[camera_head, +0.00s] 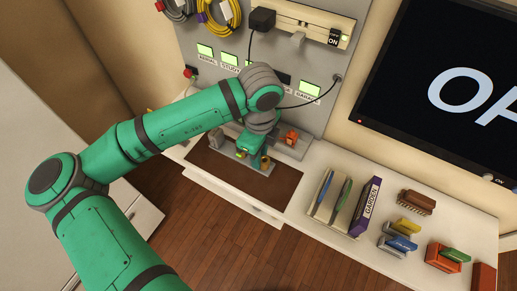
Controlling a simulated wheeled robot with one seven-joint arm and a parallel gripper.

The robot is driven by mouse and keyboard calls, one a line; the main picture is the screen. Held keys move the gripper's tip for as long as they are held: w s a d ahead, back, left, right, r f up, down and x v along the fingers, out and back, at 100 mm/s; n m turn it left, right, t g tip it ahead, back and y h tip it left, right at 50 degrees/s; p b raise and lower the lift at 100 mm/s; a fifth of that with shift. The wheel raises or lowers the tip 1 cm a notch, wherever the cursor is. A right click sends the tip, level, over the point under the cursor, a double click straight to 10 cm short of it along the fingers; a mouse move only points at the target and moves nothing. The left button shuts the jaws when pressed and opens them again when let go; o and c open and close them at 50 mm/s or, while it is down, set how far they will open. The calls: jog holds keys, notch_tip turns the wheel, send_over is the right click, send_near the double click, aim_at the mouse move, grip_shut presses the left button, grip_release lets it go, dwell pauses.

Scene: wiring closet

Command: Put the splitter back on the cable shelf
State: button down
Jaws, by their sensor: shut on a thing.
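My gripper (257,152) points down over the back of the brown work mat (245,186), below the grey wall panel. It is shut on a small part with brass-coloured ends (265,162), which looks like the splitter. The gripper and wrist hide most of this part. It is low over a grey strip at the back of the mat; I cannot tell whether it touches. No shelf is labelled as the cable shelf. Coiled grey and yellow cables (222,22) hang at the top of the panel.
An orange part (290,138) stands just right of my gripper. A black cable (310,101) loops down the panel. The mat's front is clear.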

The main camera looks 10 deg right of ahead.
notch_tip(320, 180, down, 4)
jog(key=shift+d+r, duration=0.1)
jog(key=shift+r, duration=0.1)
jog(key=shift+a+f, duration=0.25)
jog(key=shift+f, duration=1.05)
jog(key=shift+d+f, duration=0.1)
jog(key=shift+f, duration=0.15)
jog(key=shift+f, duration=0.2)
jog(key=c, duration=1.9)
grip_release()
jog(key=o, duration=0.5)
jog(key=shift+r, duration=0.15)
